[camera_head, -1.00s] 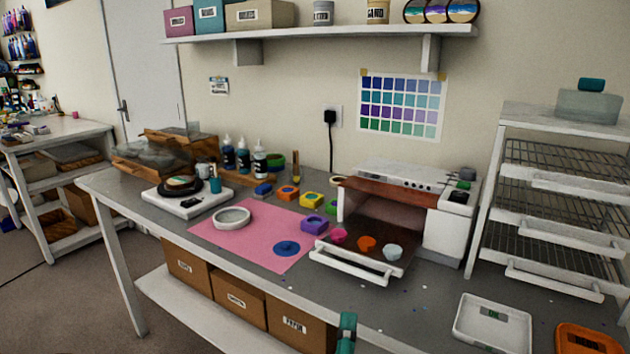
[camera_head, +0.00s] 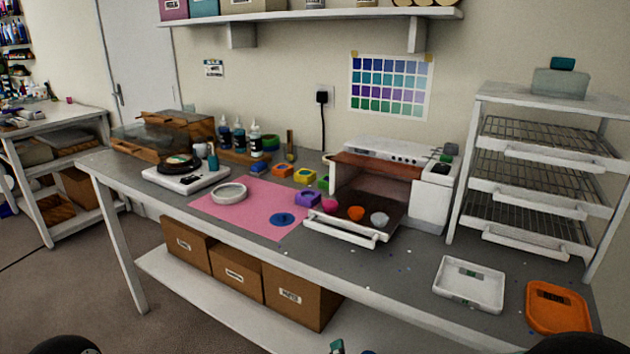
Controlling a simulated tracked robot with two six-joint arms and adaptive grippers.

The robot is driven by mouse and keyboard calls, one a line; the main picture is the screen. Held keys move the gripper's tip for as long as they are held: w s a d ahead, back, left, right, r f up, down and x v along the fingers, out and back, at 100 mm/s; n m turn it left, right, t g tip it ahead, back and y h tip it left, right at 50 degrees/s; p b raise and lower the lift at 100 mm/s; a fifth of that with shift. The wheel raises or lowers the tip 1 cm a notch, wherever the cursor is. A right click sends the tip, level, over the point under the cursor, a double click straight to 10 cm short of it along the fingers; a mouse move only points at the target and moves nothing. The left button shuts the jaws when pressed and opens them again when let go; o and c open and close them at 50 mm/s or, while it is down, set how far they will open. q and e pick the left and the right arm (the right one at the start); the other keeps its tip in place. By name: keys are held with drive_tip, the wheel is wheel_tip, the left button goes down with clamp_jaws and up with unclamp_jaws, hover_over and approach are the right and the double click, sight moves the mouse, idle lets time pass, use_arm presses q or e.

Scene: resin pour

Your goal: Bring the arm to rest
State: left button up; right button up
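Neither gripper can be made out clearly. A small teal and dark piece (camera_head: 337,346) shows at the bottom edge, right of the middle, in front of the bench. Too little of it shows to tell whether it is a gripper tip. Dark rounded parts in the bottom left and bottom right corners seem to be mine. No object is seen held.
The grey bench (camera_head: 345,262) carries a pink mat (camera_head: 245,214), a scale (camera_head: 187,181), an open oven (camera_head: 428,205) with its tray out, a white tray (camera_head: 470,284) and an orange tray (camera_head: 556,306). A wire rack (camera_head: 536,172) stands right. Boxes (camera_head: 290,295) sit below.

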drive_tip(key=s+d+f+n+g+y, duration=0.1)
drive_tip(key=s+d+f+n+g, duration=0.15)
drive_tip(key=f, duration=0.55)
drive_tip(key=s+d+f+n+g+y, duration=0.1)
drive_tip(key=s+d+f+n+g, duration=0.15)
drive_tip(key=f, duration=0.55)
drive_tip(key=s+d+f+n+g+y, duration=0.2)
drive_tip(key=s+f+n+g, duration=0.45)
drive_tip(key=s+f, duration=0.65)
wheel_tip(320, 180, up, 14)
drive_tip(key=s+g+p, duration=0.1)
drive_tip(key=s+p, duration=0.1)
drive_tip(key=p, duration=1)
drive_tip(key=shift+s+r+m+p, duration=0.2)
drive_tip(key=shift+s+m+p, duration=0.15)
drive_tip(key=shift+m, duration=0.1)
drive_tip(key=shift+a, duration=0.1)
